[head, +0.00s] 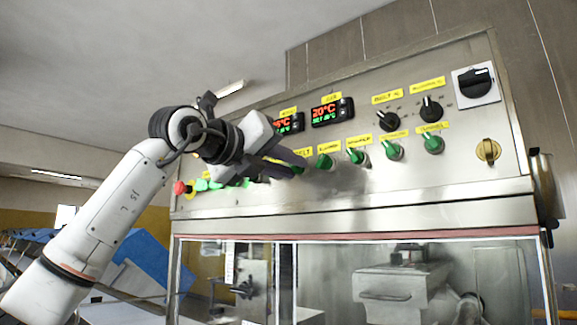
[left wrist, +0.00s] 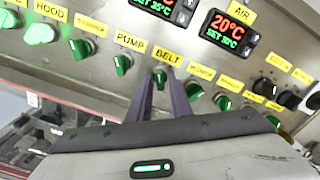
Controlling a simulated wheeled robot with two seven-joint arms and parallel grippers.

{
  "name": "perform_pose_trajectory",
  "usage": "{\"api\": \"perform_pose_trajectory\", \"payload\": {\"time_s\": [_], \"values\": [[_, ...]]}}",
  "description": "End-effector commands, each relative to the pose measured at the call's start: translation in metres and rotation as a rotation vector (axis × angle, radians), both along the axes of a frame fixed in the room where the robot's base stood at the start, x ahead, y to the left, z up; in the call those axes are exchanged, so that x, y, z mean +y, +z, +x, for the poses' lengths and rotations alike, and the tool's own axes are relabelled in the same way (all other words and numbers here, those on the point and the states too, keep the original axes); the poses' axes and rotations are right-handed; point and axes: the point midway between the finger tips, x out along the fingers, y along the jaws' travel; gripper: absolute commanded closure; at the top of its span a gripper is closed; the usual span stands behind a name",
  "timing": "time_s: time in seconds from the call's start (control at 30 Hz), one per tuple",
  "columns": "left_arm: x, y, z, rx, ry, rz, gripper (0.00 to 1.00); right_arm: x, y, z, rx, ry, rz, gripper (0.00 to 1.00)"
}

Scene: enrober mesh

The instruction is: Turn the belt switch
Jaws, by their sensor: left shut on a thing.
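The belt switch (left wrist: 160,76) is a small green knob under the yellow BELT label (left wrist: 168,57) on the steel control panel. My left gripper (left wrist: 161,88) has its two dark fingers on either side of this knob and is shut on it. In the head view my left gripper (head: 290,165) reaches the panel from the left, and its fingers mostly hide the belt switch there. My right gripper is not in view.
The pump switch (left wrist: 122,64) sits close on the left of the belt switch and another green switch (left wrist: 194,91) close on the right. Temperature displays (head: 332,112), black dials (head: 431,108) and a red button (head: 181,188) share the panel (head: 470,140). Glass doors lie below.

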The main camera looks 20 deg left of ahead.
Motion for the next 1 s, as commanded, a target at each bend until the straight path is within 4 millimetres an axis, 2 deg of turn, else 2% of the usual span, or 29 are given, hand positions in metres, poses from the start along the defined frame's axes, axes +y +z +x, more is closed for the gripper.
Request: {"api": "perform_pose_trajectory", "payload": {"time_s": [0.07, 0.1, 0.17, 0.43, 0.57, 0.7, 1.0], "values": [[0.001, 0.002, -0.001, -0.004, 0.000, -0.002, 1.00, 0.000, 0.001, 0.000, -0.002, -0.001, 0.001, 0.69], [0.001, 0.002, -0.001, -0.004, 0.000, -0.002, 0.80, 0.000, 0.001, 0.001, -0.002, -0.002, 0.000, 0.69], [0.001, 0.002, -0.001, -0.004, 0.000, -0.002, 0.72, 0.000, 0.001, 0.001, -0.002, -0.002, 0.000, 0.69], [0.001, 0.001, -0.001, -0.002, 0.000, -0.001, 0.72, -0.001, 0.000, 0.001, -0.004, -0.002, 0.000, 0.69], [0.004, 0.000, -0.009, -0.003, 0.000, -0.001, 0.72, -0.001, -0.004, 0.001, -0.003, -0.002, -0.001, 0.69], [0.013, -0.002, -0.032, -0.006, 0.002, 0.000, 0.72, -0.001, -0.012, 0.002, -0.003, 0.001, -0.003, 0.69], [0.031, 0.000, -0.084, -0.005, 0.001, -0.002, 0.72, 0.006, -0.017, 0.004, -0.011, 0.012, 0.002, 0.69]]}}
